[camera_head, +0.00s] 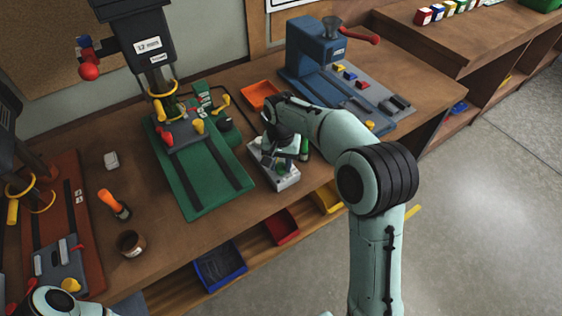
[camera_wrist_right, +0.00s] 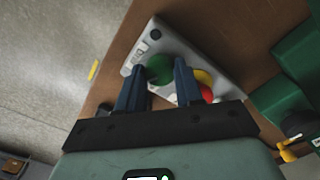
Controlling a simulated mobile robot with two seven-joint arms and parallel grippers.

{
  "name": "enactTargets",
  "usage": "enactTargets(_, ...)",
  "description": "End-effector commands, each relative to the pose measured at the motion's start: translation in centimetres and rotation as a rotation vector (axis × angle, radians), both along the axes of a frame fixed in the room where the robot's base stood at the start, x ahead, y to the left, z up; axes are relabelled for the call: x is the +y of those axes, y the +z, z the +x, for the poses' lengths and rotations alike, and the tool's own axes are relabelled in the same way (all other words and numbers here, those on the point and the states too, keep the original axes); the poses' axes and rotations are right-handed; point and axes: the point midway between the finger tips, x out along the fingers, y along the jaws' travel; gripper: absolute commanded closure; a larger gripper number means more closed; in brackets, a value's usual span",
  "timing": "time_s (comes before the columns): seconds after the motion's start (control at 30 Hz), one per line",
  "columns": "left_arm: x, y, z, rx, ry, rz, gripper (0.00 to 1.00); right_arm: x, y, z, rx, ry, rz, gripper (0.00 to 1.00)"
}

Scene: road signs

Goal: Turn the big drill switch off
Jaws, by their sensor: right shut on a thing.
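The big drill (camera_head: 140,45) has a dark head on a column and a green base (camera_head: 205,180). A light grey switch box (camera_head: 282,182) lies on the bench just right of that base. In the right wrist view the box (camera_wrist_right: 208,40) carries a round green knob (camera_wrist_right: 159,69), with yellow and red round parts beside it. My right gripper (camera_wrist_right: 163,75) is over the box with its two blue fingers on either side of the green knob, closed on it. In the head view my wrist hides part of the box. My left gripper is not in view.
A blue machine (camera_head: 312,50) with a red handle stands behind the right arm. An orange tray (camera_head: 262,95) lies behind the box. Coloured bins sit below the front edge.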

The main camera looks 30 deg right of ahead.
Motion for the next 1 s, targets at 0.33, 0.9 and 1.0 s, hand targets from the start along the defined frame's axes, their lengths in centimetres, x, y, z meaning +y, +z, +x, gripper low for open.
enactTargets(0.33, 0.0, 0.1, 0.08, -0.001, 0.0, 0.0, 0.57, 0.0, 0.07, 0.05, -0.002, -0.042, 0.0, 0.95)
enactTargets(0.9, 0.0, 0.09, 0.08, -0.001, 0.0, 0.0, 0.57, 0.0, 0.03, 0.02, -0.001, -0.04, 0.0, 0.39)
enactTargets(1.0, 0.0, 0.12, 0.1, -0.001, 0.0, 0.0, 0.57, 0.0, 0.17, 0.04, -0.001, -0.04, 0.0, 0.39)
